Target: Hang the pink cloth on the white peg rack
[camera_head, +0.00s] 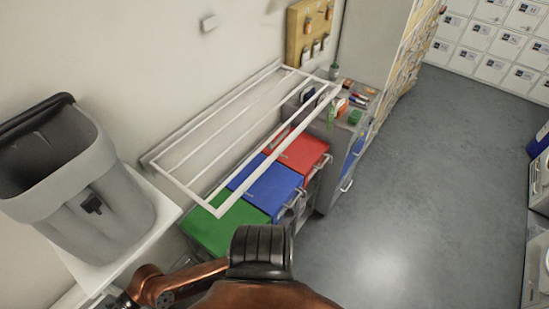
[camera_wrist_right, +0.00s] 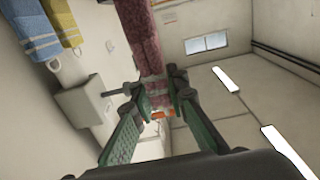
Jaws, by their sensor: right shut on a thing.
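In the right wrist view, my right gripper (camera_wrist_right: 157,88) has its green-padded fingers closed on the pink cloth (camera_wrist_right: 145,38). The cloth is patterned, with a paler striped part at the fingers, and it runs from them to the picture's top edge. This view looks upside down. A white peg (camera_wrist_right: 109,45) on the wall to the left of the cloth looks bare and apart from it. A blue towel (camera_wrist_right: 30,38) and a yellow towel (camera_wrist_right: 63,22) hang from similar pegs farther left. The head view shows neither gripper and no cloth.
A white wall-mounted frame (camera_head: 223,208) juts out over green (camera_head: 225,228), blue (camera_head: 268,190) and red (camera_head: 302,152) lids. A grey bin (camera_head: 95,190) stands at left. A yellow board (camera_head: 300,30) hangs at the back. Floor (camera_head: 420,190) at right is clear.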

